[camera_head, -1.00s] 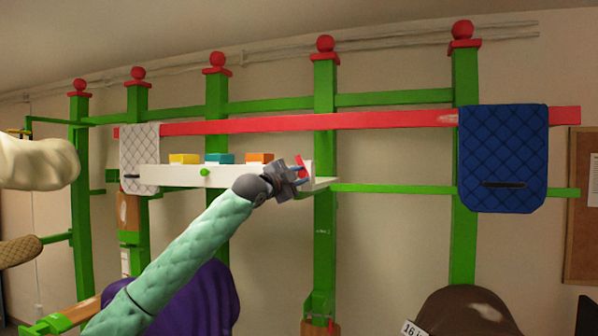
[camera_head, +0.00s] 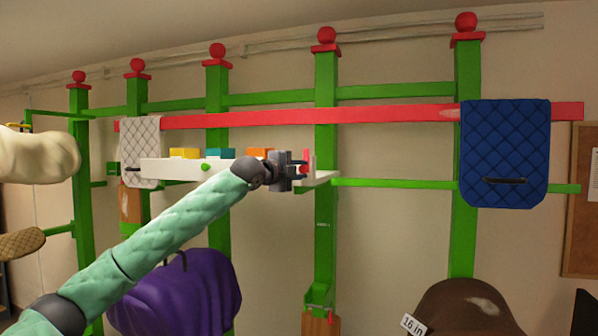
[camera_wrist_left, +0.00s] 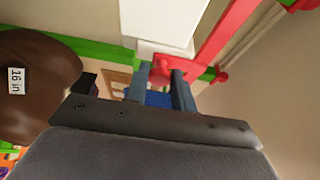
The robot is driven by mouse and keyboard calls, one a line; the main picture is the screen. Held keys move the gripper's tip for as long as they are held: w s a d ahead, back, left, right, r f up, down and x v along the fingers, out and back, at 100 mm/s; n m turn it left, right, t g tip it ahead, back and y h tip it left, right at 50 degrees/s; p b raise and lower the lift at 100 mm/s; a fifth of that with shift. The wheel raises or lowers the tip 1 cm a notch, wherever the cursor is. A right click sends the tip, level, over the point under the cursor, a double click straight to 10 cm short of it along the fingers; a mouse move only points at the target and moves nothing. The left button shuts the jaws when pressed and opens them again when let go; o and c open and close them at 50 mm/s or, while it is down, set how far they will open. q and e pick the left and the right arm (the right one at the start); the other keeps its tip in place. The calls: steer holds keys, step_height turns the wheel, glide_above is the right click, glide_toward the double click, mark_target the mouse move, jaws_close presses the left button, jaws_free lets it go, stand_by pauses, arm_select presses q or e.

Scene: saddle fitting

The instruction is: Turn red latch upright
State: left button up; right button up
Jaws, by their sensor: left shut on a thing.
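The red latch (camera_head: 307,157) is at the right end of the white shelf (camera_head: 322,180) in the head view. It looks about upright there, partly covered by my gripper. My left gripper (camera_head: 302,171) is at this shelf end, shut on the red latch. In the left wrist view my two blue-grey fingers (camera_wrist_left: 161,88) reach up to the underside of the white shelf end (camera_wrist_left: 160,25). The grip on the latch is largely hidden there. My right gripper is in neither view now.
Yellow (camera_head: 184,153), teal (camera_head: 221,153) and orange (camera_head: 259,153) blocks stand on the shelf. A long red rail (camera_head: 380,116) runs above it. A blue quilted pad (camera_head: 505,150) hangs at right; a purple saddle (camera_head: 185,295) is below my arm.

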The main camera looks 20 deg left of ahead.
arm_select(q)
steer(key=shift+d+f, duration=0.1)
steer(key=shift+f, duration=0.15)
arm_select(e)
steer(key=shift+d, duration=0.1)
arm_select(q)
steer(key=o, duration=0.9)
steer(key=shift+c, duration=0.2)
steer(key=shift+o, duration=0.6)
steer(key=shift+r, duration=0.15)
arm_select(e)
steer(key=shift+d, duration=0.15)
arm_select(q)
steer(key=shift+s+a+b, duration=0.3)
steer(key=shift+s+b, duration=0.25)
steer(key=shift+b, duration=0.05)
steer(key=b+v, duration=0.3)
steer(key=v, duration=0.3)
steer(key=shift+s, duration=0.25)
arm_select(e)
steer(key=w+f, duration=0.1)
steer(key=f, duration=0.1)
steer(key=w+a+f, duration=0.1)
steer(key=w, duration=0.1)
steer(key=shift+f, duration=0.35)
